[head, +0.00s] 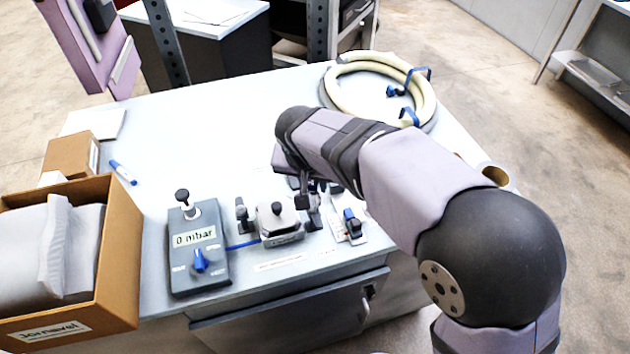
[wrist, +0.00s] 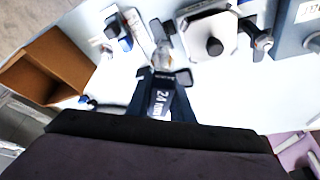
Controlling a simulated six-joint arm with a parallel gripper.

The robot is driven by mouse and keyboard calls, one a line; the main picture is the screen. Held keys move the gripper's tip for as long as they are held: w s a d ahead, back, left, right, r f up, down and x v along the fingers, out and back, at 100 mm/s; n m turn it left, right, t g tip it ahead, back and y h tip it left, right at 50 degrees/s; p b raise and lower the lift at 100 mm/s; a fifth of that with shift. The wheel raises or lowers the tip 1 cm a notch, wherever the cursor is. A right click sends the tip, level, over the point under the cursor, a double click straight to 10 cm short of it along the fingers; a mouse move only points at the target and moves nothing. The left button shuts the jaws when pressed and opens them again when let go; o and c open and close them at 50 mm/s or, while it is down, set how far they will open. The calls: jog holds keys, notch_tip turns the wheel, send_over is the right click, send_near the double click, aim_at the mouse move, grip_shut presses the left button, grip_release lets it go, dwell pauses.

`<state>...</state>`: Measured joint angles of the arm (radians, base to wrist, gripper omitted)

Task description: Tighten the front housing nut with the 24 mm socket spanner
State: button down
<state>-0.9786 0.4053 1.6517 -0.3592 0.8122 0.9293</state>
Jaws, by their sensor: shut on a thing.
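My gripper (wrist: 160,108) is shut on the 24 mm socket spanner (wrist: 158,98), whose dark body shows a white "24" label in the wrist view. The spanner's end reaches towards a small clamp (wrist: 161,32) beside the housing; I cannot tell if they touch. The housing (head: 280,222) is a pale square block with a black knob on top, and it also shows in the wrist view (wrist: 201,24). I cannot make out the front housing nut. In the head view my arm hides most of my gripper, just behind the housing.
A gauge box (head: 200,258) reading "0 mbar" stands left of the housing. A blue-handled device (head: 351,226) stands right of it. An open carton (head: 122,245) fills the front left. A coiled hose (head: 424,98) lies back right. The bench's back middle is clear.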

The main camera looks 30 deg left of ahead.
jog(key=shift+f+b, duration=1.2)
jog(key=shift+f, duration=0.2)
dwell(0.4)
dwell(0.5)
jog(key=shift+m, duration=0.4)
jog(key=shift+d+m+h+b, duration=0.25)
jog(key=shift+m+h+b, duration=0.35)
jog(key=shift+m, duration=0.8)
jog(key=m+h, duration=0.1)
jog(key=m, duration=0.1)
jog(key=shift+d+m+p, duration=0.15)
jog(key=shift+m+p, duration=0.15)
jog(key=shift+p, duration=0.05)
jog(key=shift+d+m+h, duration=0.1)
jog(key=shift+m+h, duration=0.2)
jog(key=shift+m, duration=0.2)
